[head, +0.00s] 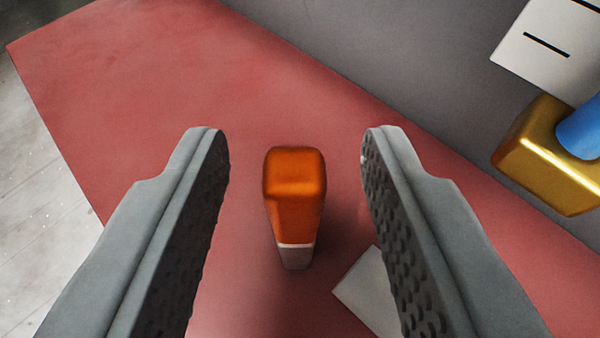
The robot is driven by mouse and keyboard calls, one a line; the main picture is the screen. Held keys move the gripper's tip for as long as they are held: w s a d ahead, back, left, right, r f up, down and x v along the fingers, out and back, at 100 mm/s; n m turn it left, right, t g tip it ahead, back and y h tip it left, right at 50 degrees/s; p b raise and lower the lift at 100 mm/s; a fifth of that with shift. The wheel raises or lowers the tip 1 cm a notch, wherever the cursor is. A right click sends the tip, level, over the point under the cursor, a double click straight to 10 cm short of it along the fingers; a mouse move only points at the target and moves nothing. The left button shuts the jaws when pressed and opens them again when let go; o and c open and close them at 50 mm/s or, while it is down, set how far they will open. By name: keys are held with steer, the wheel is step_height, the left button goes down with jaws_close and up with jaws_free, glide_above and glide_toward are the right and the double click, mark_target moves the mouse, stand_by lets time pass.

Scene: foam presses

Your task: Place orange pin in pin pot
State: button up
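The orange pin (296,205) stands on a red surface (180,90) in the middle of the head view. It has a wider orange top and a narrow light grey lower end. My gripper (294,150) is open, with one grey finger on each side of the pin. There is a clear gap between the pin and both fingers. I cannot make out a pin pot for certain in this view.
A gold block (550,160) with a blue cylinder (582,130) is at the right. A white slotted panel (550,42) is at the upper right on a grey surface (350,50). A pale flat piece (368,295) lies partly behind the right finger. The red area at upper left is clear.

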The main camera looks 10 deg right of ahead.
steer(key=shift+x, duration=1.3)
jaws_close()
steer(key=shift+r, duration=0.1)
